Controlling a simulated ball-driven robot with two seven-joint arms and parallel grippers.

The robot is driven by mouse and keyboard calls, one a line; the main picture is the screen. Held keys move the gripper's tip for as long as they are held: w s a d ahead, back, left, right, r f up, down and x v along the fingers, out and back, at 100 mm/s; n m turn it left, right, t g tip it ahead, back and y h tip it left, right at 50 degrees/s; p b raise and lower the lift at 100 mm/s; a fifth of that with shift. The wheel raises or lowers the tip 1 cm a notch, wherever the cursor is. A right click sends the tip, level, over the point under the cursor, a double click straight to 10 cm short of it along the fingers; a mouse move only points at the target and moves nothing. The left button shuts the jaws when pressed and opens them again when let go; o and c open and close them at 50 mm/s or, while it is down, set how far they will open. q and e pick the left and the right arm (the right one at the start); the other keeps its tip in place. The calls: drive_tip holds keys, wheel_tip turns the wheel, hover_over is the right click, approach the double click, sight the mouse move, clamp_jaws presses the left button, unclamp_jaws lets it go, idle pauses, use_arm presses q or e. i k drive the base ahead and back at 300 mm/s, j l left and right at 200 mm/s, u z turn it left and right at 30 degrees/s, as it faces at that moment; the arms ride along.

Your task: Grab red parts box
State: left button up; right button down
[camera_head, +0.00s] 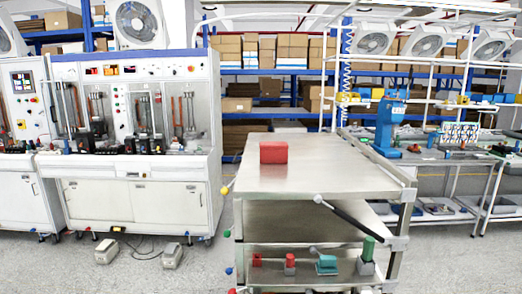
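The red parts box (274,152) is a small plain red block. It rests on the bare steel top of a metal workbench (310,182), towards the back and left of centre. Nothing covers it and nothing touches it from above. Neither of my grippers shows in the head view.
The bench's lower shelf (304,260) holds small red, teal and green fixtures. A dark bar (347,216) slants across the bench's front right. A white test cabinet (140,140) stands left, with grey floor between. A blue press (388,125) stands right; shelves with cartons line the back.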

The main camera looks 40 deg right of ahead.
sight(270, 152)
drive_tip(key=i+z, duration=0.35)
drive_tip(key=i+j+z, duration=0.15)
drive_tip(key=i+z, duration=0.2)
drive_tip(key=i+j+z, duration=0.3)
drive_tip(key=l, duration=0.05)
